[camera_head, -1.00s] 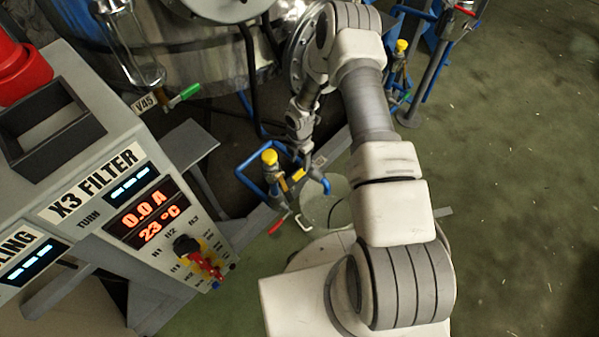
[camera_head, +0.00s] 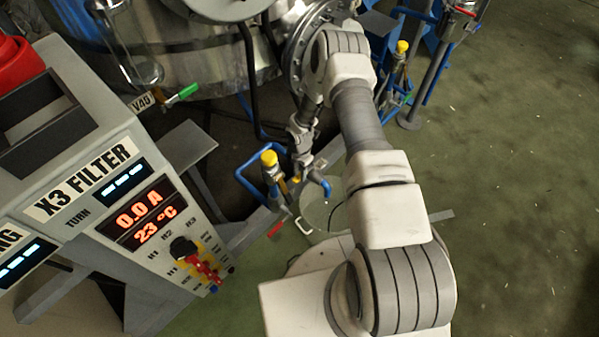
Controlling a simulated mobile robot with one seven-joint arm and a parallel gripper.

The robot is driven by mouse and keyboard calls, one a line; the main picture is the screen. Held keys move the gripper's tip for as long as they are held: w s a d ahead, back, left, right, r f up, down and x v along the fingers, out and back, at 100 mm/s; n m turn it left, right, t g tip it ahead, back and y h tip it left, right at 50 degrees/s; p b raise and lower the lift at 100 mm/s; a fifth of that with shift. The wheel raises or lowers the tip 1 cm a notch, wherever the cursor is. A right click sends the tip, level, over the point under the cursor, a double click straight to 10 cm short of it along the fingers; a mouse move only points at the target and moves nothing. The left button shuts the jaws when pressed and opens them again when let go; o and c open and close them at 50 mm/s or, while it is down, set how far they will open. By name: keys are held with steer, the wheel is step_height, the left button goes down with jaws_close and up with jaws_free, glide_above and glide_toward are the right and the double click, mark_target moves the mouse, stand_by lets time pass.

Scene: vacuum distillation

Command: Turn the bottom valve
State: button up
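A low valve assembly with a yellow cap (camera_head: 269,158) and blue pipes (camera_head: 318,181) is near the middle, below the steel vessel. A red lever (camera_head: 276,229) shows at its lower end. Which of these is the bottom valve the picture does not settle. My arm reaches up from the lower right, bends over at the vessel and comes down. My gripper (camera_head: 301,166) points down beside the blue pipes, to the right of the yellow cap. It is small and dark, and I cannot tell whether its fingers touch anything or are open.
A control panel (camera_head: 110,190) reading 0.0 A and 23 °C stands at left. A green-handled valve (camera_head: 184,93) tagged V40 is above it. A pale bucket (camera_head: 322,208) is under the blue pipe. Another yellow-capped valve (camera_head: 402,47) is at upper right. The floor at right is clear.

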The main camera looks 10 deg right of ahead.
jaws_close()
stand_by(0.8)
